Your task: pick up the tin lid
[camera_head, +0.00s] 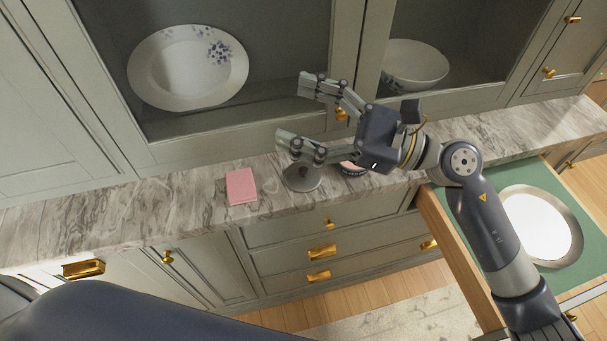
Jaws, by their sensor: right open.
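A grey round object that looks like the tin lid (301,179) lies on the marble countertop, close to its front edge. My right gripper (295,112) is open and empty, with its two fingers spread wide and pointing left. Its lower finger shows just above the tin lid in the picture and hides part of its top. The tin lid is not between the fingers. My left arm shows at the lower left, but its gripper is out of the picture.
A pink block (241,186) lies left of the lid. A dark round item (351,169) is partly hidden behind my right gripper. A cabinet behind holds a flowered plate (188,68) and a bowl (413,65). An open green-lined drawer (515,178) at right holds a silver-rimmed disc (541,226).

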